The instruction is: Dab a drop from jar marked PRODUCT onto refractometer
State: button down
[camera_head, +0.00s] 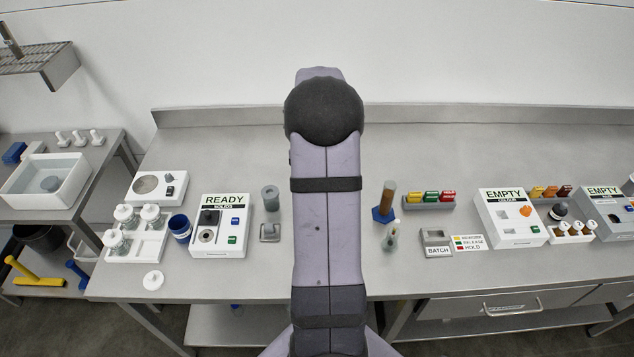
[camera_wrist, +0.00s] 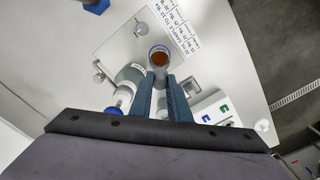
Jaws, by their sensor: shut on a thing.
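In the wrist view my gripper (camera_wrist: 162,80) has its two dark blue fingers close together. Any marking on that jar is hidden. In the head view my arm hides the gripper and the jar. The white instrument marked READY (camera_head: 220,226) stands left of my arm, with a dark hatch and a round metal well; it may be the refractometer. Left of it a white tray (camera_head: 150,247) holds several white-capped jars. A loose white cap (camera_head: 153,280) lies in front of the tray.
A grey cylinder (camera_head: 270,198) and a small metal dish (camera_head: 269,232) stand just left of my arm. Right of it are a brown-filled cylinder (camera_head: 387,198), a BATCH box (camera_head: 436,240) and a white instrument marked EMPTY (camera_head: 510,219).

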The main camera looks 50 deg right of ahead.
jog(key=w+a+n, duration=0.3)
jog(key=w+a, duration=0.6)
jog(key=a, duration=0.4)
jog(key=w+a+n+p, duration=0.1)
jog(key=w+a+n, duration=0.2)
jog(key=w+a, duration=0.6)
jog(key=a+f, duration=0.1)
jog(key=a, duration=0.3)
jog(key=shift+f+b, duration=0.65)
jog(key=shift+f, duration=0.95)
jog(key=shift+r, duration=0.1)
notch_tip(320, 180, up, 3)
jog(key=p, duration=0.2)
jog(key=shift+r+p, duration=0.1)
jog(key=shift+p, duration=0.3)
